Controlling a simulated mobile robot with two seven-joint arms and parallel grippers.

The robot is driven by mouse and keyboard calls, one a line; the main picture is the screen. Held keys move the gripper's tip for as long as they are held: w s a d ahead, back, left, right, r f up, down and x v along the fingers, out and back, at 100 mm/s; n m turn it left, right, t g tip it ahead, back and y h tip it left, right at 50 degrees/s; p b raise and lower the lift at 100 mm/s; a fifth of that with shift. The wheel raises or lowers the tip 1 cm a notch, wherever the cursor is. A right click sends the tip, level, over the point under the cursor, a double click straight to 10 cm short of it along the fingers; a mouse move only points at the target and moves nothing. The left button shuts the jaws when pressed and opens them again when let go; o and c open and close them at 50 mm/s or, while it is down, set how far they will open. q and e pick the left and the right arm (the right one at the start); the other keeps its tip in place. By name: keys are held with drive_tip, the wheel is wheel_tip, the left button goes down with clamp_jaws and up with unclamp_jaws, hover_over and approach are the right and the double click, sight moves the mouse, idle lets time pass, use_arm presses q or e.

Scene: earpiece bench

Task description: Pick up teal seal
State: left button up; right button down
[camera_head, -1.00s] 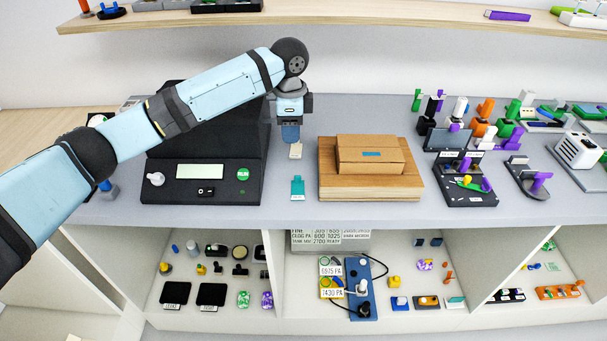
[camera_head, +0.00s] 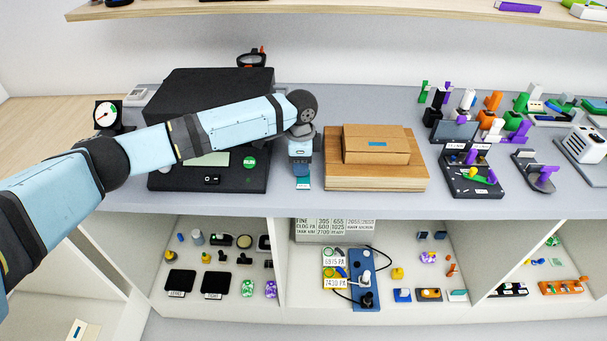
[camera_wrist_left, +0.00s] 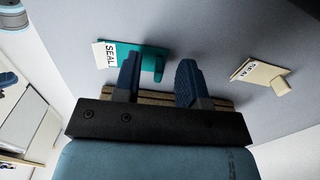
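The teal seal (camera_head: 303,184) lies on the grey bench top, between the black device and the wooden board. In the left wrist view the teal seal (camera_wrist_left: 140,52) shows a flat plate, a raised tab and a white "SEAL" label. My left gripper (camera_head: 301,172) points down over it and hides part of it in the head view. In the left wrist view my left gripper (camera_wrist_left: 157,72) is open, with the raised tab in line with the gap between its fingers. Nothing is seen held. My right gripper is not in view.
A beige seal (camera_wrist_left: 258,73) lies nearby in the left wrist view. The black device (camera_head: 255,178) stands at the left. A cardboard box (camera_head: 376,148) on a wooden board (camera_head: 350,184) stands close at the right. The bench's front edge is near.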

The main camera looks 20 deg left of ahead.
use_arm(q)
drive_tip(key=shift+f, duration=0.1)
drive_tip(key=shift+c, duration=0.2)
clamp_jaws()
